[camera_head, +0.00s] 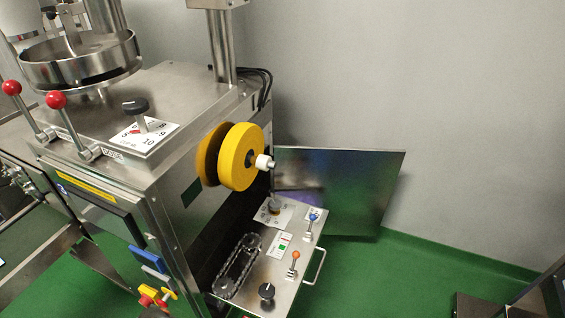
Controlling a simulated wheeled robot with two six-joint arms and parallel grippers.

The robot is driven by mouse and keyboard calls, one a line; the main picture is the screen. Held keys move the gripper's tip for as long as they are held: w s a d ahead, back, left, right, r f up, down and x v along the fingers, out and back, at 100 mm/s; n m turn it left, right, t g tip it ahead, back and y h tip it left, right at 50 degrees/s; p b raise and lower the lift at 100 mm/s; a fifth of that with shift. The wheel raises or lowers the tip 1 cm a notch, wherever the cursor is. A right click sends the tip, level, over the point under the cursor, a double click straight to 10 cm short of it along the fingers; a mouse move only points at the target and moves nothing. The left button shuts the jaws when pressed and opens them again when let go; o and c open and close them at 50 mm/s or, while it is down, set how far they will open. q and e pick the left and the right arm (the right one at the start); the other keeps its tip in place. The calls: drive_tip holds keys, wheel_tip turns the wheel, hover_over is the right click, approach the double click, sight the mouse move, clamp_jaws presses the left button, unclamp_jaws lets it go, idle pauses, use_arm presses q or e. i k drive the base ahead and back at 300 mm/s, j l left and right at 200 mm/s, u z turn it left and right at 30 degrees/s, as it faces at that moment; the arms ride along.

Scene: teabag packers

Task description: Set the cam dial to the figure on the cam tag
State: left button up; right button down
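A black knob (135,106) stands on a white numbered plate (146,136) on top of the steel machine. The plate has a small red mark near the knob, and its figures are too small to read surely. A second dark knob (274,206) sits on a printed white plate on the pulled-out steel panel, and a plain black knob (267,291) is near its front edge. A white tag with red and green marks (283,243) lies on that panel. I cannot tell which knob is the cam dial or which label is the cam tag. Neither gripper is in view.
Two red-knobbed levers (56,100) stand left of the numbered plate. A yellow wheel (240,157) sticks out from the machine's side. The panel bears a chain loop (239,266), blue (314,218) and orange (295,255) toggles, and a handle. Open green floor (390,280) lies right.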

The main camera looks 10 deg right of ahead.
sight(274, 205)
drive_tip(key=z, duration=0.55)
drive_tip(key=i, duration=0.9)
drive_tip(key=k+z, duration=0.2)
drive_tip(key=k+j, duration=0.05)
